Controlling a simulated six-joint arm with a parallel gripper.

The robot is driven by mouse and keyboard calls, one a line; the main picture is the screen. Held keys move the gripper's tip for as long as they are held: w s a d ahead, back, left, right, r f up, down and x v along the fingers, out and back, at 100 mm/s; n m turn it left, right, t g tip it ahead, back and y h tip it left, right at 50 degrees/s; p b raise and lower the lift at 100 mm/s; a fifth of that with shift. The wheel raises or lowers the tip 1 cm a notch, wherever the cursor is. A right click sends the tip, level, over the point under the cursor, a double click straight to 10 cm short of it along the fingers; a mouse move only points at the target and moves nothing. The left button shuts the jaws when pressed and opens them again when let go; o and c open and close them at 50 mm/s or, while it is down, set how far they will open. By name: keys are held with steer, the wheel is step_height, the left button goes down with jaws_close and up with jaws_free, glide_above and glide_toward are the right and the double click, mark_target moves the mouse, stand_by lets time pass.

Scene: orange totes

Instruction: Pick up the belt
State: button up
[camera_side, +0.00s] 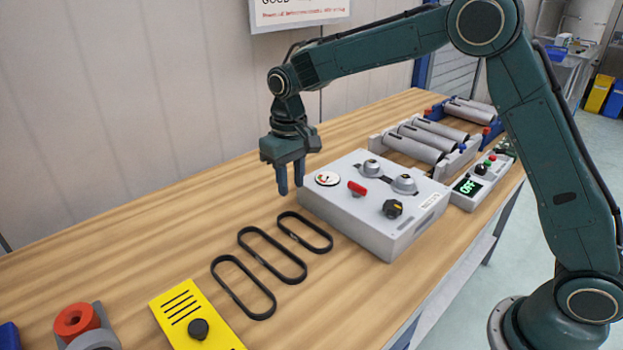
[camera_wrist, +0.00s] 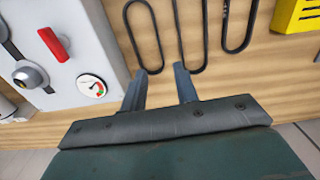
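Three black belts lie flat on the wooden table as long loops, side by side. The near one (camera_side: 244,311) is at the left, the middle one (camera_side: 272,268) is between, and the far one (camera_side: 304,246) is closest to the grey control box. In the wrist view the far belt (camera_wrist: 127,30), the middle belt (camera_wrist: 177,35) and the near belt (camera_wrist: 226,25) show beyond my fingertips, partly cut off at the top. My gripper (camera_side: 291,190) hangs above the table behind the box's left corner, fingers down. In the wrist view its fingers (camera_wrist: 161,82) are apart with nothing between them.
The grey control box (camera_side: 385,220) with a gauge and knobs stands right of the belts. A roller conveyor (camera_side: 425,138) stands behind. The table (camera_side: 150,245) left of the belts is clear.

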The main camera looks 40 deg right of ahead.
glide_above(294, 234)
steer(key=shift+a+f, duration=0.1)
steer(key=shift+f, duration=4.2)
steer(key=shift+f, duration=0.1)
steer(key=shift+f, duration=2.45)
steer(key=shift+c, duration=0.4)
jaws_close()
